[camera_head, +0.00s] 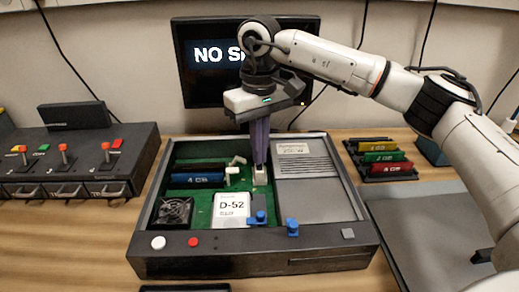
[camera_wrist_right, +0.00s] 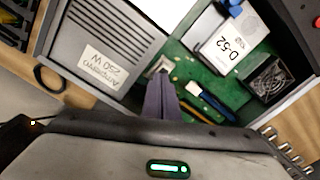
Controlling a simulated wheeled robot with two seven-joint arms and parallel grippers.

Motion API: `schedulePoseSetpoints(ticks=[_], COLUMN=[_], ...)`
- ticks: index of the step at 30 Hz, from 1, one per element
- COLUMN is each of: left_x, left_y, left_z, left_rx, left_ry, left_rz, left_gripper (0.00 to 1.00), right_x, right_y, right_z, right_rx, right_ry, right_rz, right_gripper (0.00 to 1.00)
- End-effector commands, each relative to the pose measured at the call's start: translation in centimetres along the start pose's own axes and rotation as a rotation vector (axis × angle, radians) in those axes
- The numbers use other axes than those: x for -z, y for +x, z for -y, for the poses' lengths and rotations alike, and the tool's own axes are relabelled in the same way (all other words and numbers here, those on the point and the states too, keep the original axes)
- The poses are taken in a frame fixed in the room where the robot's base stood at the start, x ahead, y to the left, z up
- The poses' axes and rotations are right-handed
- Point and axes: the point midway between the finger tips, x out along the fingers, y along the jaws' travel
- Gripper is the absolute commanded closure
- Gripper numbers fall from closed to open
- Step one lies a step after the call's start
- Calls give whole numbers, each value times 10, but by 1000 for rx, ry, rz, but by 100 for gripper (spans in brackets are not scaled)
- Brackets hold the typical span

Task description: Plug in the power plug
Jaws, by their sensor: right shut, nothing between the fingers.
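An open dark computer case (camera_head: 150,215) stands on the table with a green board (camera_head: 202,205) inside. A small white connector block (camera_head: 259,177) sits upright on the board beside the grey power supply (camera_head: 305,166); I cannot tell whether it is the plug, its socket or both joined. Another small white piece (camera_head: 238,161) lies farther back, tilted. My right gripper (camera_head: 260,163) points straight down with its purple fingers closed, tips right above or touching the white block, empty. In the right wrist view the closed fingers (camera_wrist_right: 160,78) partly hide the block. My left gripper is out of view.
A blue memory module (camera_head: 197,180), a fan (camera_head: 174,212) and a white D-52 box (camera_head: 231,209) are in the case. Blue clips (camera_head: 292,227) are at its front. A monitor (camera_head: 190,75) reading "NO S…" stands behind. Coloured modules (camera_head: 385,157) lie in a right-hand rack.

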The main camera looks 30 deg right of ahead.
Motion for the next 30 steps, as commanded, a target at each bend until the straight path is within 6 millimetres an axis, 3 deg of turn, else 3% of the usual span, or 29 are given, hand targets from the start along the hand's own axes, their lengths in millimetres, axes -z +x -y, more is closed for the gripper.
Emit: schedulePoseSetpoints(ticks=[30], left_x=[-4], left_y=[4], left_z=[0], left_rx=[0], left_ry=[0], left_rz=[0], left_gripper=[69], right_x=[0], right_y=[11], right_z=[0], right_rx=[0], right_ry=[0], right_rz=[0], right_gripper=[100])
